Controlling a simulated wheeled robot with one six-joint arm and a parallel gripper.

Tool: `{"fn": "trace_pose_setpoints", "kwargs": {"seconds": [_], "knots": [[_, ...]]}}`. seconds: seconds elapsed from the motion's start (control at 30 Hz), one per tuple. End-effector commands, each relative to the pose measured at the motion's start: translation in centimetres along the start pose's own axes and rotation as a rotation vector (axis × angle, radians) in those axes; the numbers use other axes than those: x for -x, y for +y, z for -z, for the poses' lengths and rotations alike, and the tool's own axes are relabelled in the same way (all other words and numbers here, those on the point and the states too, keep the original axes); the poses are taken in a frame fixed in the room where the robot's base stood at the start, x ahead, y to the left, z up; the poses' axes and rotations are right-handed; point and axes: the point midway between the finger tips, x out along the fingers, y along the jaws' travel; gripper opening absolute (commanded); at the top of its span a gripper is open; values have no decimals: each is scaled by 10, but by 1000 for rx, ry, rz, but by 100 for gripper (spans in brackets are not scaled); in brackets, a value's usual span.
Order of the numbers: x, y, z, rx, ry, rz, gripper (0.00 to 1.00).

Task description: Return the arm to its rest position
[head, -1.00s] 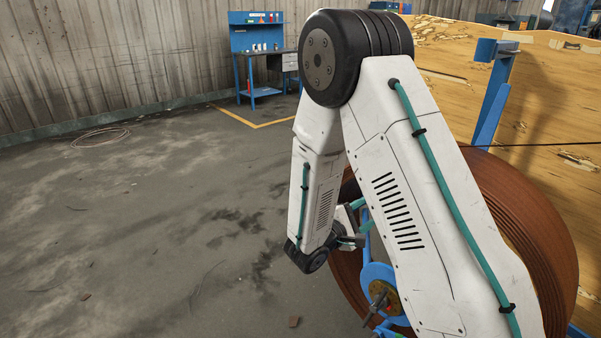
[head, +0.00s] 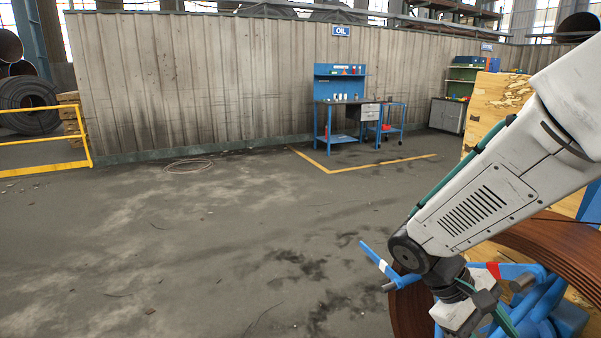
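My white arm comes in from the right edge in the head view and slants down to the left. Its wrist and my gripper (head: 468,308) are at the lower right, in front of the brown spiral pipe coil (head: 560,243) and its blue stand (head: 545,310). The fingers are small and partly covered by the wrist, so I cannot tell whether they are open or shut. I see nothing clearly held. A blue bar with a white band (head: 378,262) sticks out to the left of the wrist. Much of the coil is hidden behind my arm.
Wide free concrete floor lies to the left and middle. A wooden panel (head: 492,105) stands behind the coil. A blue workbench (head: 340,100) stands by the corrugated wall. A yellow railing (head: 45,140) is at the far left, and a loose cable loop (head: 188,166) lies on the floor.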

Motion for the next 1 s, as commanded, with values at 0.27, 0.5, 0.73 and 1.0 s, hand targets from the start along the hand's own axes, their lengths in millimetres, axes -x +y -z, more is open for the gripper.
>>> {"fn": "trace_pose_setpoints", "kwargs": {"seconds": [0.27, 0.5, 0.73, 1.0], "knots": [[45, -38, -51, -129, 293, 359, 49], [81, -54, -88, -244, 547, 547, 49], [93, -49, -111, -307, 668, 558, 49], [94, -46, -114, -318, 681, 556, 49]]}}
